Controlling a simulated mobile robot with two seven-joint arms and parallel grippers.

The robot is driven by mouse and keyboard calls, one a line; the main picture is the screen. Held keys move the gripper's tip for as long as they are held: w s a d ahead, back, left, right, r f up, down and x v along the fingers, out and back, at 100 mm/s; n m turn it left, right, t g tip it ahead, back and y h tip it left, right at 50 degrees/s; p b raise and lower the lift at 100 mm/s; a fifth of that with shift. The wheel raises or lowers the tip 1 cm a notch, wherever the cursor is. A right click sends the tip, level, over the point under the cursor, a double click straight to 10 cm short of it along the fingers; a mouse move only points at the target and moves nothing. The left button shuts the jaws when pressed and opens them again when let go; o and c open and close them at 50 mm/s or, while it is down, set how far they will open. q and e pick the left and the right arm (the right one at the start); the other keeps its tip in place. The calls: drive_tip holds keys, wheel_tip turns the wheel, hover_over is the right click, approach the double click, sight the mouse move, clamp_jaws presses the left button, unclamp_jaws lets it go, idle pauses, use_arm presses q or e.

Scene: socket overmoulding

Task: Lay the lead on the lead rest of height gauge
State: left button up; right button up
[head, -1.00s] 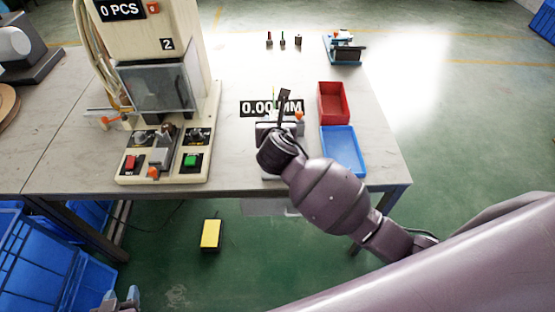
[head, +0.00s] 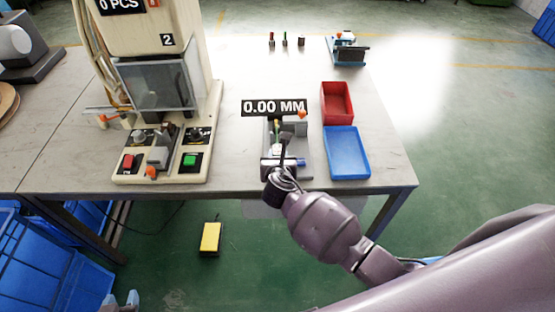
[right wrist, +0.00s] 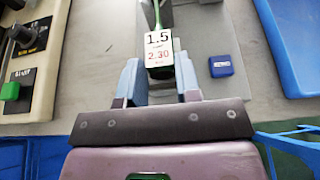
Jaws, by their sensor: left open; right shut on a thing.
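The height gauge (head: 303,160) stands near the table's front edge, a grey base with a 0.00 MM display (head: 274,107) at its back. My right gripper (head: 281,160) is over the front part of the gauge. In the right wrist view the gripper (right wrist: 159,82) is shut on the lead, whose green cord (right wrist: 158,14) runs away from me. A white tag printed 1.5 and 2.30 (right wrist: 158,50) covers the held part. Contact between lead and rest cannot be told. My left gripper (head: 120,301) is open and empty at the bottom left, off the table.
A red bin (head: 337,103) and a blue bin (head: 347,153) stand right of the gauge. A press with red and green buttons (head: 165,85) stands to the left. A blue button block (right wrist: 220,66) lies on the gauge base.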

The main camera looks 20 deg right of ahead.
drive_tip(key=shift+f, duration=0.2)
drive_tip(key=shift+f, duration=0.15)
drive_tip(key=o, duration=0.9)
drive_tip(key=shift+s+r, duration=0.25)
drive_tip(key=shift+r, duration=0.05)
drive_tip(key=p+v, duration=0.1)
drive_tip(key=v, duration=1)
drive_tip(key=shift+s+a+p, duration=0.2)
drive_tip(key=shift+s+p, duration=0.05)
drive_tip(key=shift+p, duration=0.15)
drive_tip(key=shift+f, duration=0.1)
